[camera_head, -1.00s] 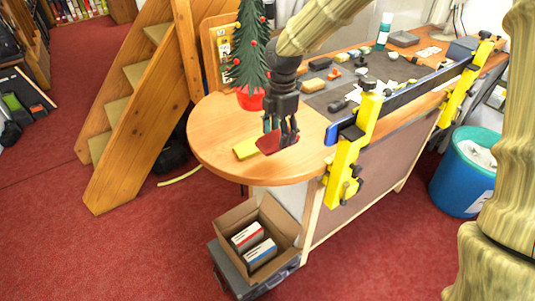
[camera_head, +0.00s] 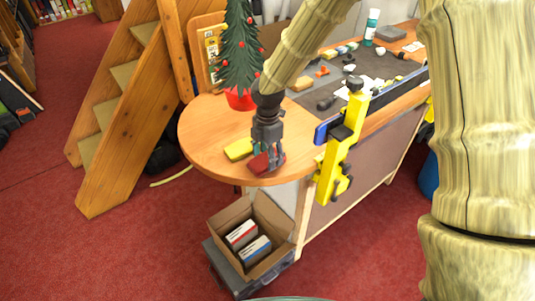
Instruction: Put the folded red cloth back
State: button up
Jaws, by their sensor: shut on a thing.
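The folded red cloth (camera_head: 258,164) is between the fingers of my gripper (camera_head: 268,160), near the front edge of the rounded wooden table end. My gripper points down and is shut on the cloth. Whether the cloth touches the tabletop I cannot tell. A yellow folded cloth (camera_head: 238,149) lies on the table just left of the red one. The fingers hide part of the red cloth.
A small decorated tree in a red pot (camera_head: 240,99) stands behind my gripper. A yellow clamp (camera_head: 341,150) with a blue bar is to the right. An open cardboard box (camera_head: 270,219) with books sits below on a grey case. The table's left part (camera_head: 205,125) is clear.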

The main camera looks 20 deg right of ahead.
jog(key=shift+f, duration=0.35)
jog(key=o, duration=0.9)
jog(key=shift+r, duration=0.15)
notch_tip(320, 180, up, 12)
jog(key=shift+f+b, duration=0.15)
jog(key=shift+b, duration=1.1)
